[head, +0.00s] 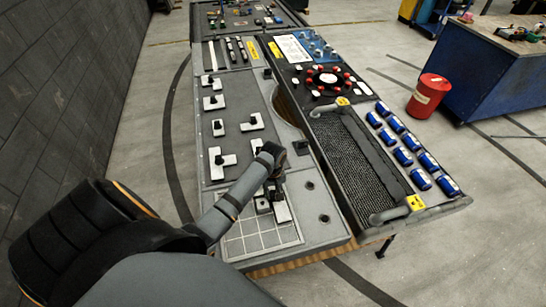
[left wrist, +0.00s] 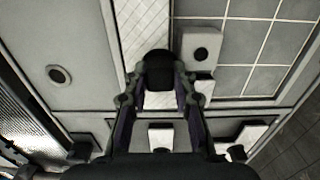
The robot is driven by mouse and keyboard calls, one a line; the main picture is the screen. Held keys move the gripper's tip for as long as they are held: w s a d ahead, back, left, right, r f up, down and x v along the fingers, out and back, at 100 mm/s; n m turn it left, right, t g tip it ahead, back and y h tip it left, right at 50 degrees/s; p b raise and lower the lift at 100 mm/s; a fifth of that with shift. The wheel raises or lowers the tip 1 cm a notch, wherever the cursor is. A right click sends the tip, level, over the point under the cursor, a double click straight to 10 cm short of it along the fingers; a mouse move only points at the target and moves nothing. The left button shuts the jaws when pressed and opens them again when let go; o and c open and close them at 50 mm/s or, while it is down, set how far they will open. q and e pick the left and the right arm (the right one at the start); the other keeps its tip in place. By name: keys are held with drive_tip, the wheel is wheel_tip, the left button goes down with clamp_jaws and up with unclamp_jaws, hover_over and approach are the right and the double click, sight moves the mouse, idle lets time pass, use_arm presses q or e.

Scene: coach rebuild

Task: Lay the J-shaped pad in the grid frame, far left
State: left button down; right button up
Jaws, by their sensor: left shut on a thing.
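My left gripper (head: 274,188) is over the near part of the bench, beside the grid frame (head: 250,243). In the left wrist view its fingers (left wrist: 161,88) are shut on a dark knob (left wrist: 159,68) of a white pad (left wrist: 146,25). The pad also shows below the gripper in the head view (head: 283,212); the fingers hide part of its outline. The grid frame (left wrist: 250,50) lies to the right in the wrist view, with mostly empty cells. A small light pad with a dark knob (left wrist: 202,50) sits at its edge. I cannot tell whether the held pad touches the surface.
Several white pads with dark knobs, one of them L-shaped (head: 222,162), lie on the grey panel beyond the frame. A ribbed dark panel with a handrail (head: 350,150) and blue cans (head: 403,156) are to the right. A red bin (head: 428,95) stands on the floor.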

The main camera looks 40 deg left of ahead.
use_arm(q)
drive_tip(key=c, duration=1)
unclamp_jaws()
drive_tip(key=shift+f, duration=0.1)
drive_tip(key=shift+r+p, duration=1.1)
drive_tip(key=shift+p, duration=0.3)
drive_tip(key=o, duration=0.4)
